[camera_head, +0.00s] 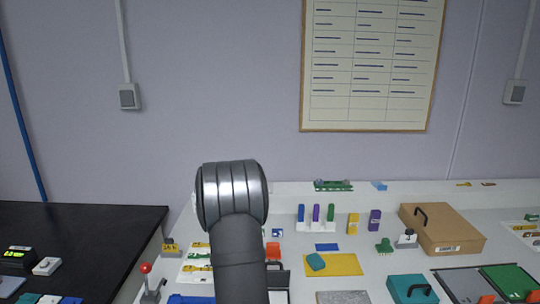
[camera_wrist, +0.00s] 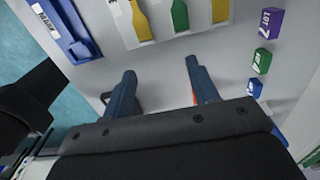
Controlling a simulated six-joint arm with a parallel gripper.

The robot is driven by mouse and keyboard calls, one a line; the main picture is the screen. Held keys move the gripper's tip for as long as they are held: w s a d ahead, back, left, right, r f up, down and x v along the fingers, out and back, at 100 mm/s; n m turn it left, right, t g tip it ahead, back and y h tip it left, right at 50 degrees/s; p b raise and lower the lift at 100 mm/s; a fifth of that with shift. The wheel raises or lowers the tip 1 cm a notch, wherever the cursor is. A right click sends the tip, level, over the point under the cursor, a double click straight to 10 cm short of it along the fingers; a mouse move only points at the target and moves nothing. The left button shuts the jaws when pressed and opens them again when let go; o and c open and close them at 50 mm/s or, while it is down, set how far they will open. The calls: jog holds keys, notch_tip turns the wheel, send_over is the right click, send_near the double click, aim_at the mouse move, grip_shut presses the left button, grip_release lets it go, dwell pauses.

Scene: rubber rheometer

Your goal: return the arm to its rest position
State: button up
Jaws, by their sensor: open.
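My gripper (camera_wrist: 162,84) is in the wrist view with its two dark fingers apart and nothing visible between them. It is over the pale bench top (camera_wrist: 165,65). In the head view my grey and silver arm rises at bottom centre, and the gripper is hidden there.
The white bench holds a brown box (camera_head: 442,229) with a black handle, a teal block with a handle (camera_head: 411,289), a yellow mat (camera_head: 345,265) and a red-knobbed lever (camera_head: 147,270). A blue tray (camera_wrist: 62,28) and purple block (camera_wrist: 270,24) flank the gripper. A black table (camera_head: 90,225) stands left.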

jog(key=shift+s+a+f, duration=0.3)
jog(key=shift+s+a, duration=0.05)
jog(key=shift+a, duration=1.05)
jog(key=shift+s+a+f, duration=0.25)
jog(key=shift+s+a, duration=0.15)
jog(key=shift+a, duration=1)
jog(key=shift+s+a+f, duration=0.3)
jog(key=shift+s+a, duration=0.05)
jog(key=shift+a, duration=1.05)
